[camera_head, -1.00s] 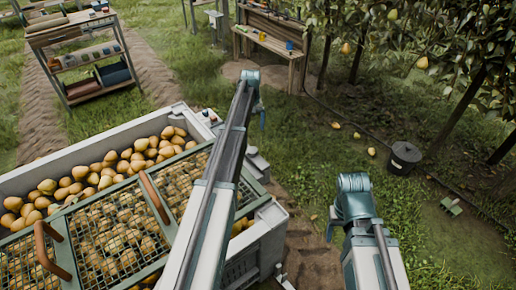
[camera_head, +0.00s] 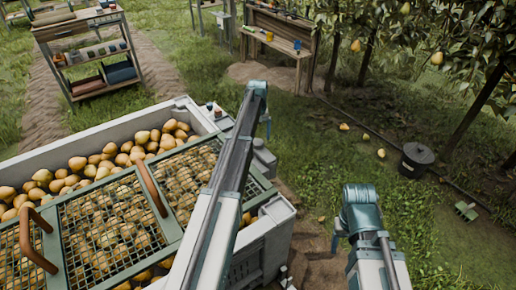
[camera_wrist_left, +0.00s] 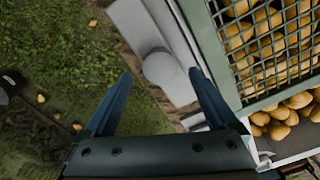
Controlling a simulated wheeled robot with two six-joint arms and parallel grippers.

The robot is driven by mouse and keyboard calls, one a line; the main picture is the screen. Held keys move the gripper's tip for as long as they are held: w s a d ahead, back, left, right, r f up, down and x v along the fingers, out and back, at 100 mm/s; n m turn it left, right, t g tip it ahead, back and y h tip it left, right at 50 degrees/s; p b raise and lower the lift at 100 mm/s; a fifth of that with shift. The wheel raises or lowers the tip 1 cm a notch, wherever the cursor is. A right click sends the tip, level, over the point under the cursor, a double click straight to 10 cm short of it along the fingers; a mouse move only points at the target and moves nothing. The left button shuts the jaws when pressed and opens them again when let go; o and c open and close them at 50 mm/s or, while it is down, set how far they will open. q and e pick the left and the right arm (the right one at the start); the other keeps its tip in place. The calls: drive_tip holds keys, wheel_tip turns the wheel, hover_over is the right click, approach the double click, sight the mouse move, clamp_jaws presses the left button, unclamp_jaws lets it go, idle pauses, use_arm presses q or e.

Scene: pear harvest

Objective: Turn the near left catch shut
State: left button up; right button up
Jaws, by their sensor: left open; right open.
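A large grey bin (camera_head: 95,131) full of pears stands at the left in the head view, with a green-framed mesh lid (camera_head: 165,222) on it. The lid has two brown handles. I cannot make out the near left catch in either view. My left gripper (camera_head: 266,125) is open and empty, over the bin's right side in the head view. In the left wrist view its open fingers (camera_wrist_left: 158,74) point towards a grey ledge with a round grey cylinder (camera_wrist_left: 161,67), beside the lid frame; nothing is between them. My right gripper (camera_head: 337,241) is open and empty, right of the bin.
A shelf rack (camera_head: 98,60) stands at the back left and a wooden workbench (camera_head: 275,42) at the back. A dark bucket (camera_head: 416,160) stands on the grass at the right, near trees and a few fallen pears. Open grass lies between bin and bucket.

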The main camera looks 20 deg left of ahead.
sight(258, 142)
use_arm(q)
wheel_tip(258, 142, down, 4)
drive_tip(key=shift+r+b, duration=0.2)
drive_tip(key=shift+b, duration=1)
use_arm(e)
wheel_tip(258, 142, down, 4)
drive_tip(key=shift+r, duration=0.2)
use_arm(q)
clamp_jaws()
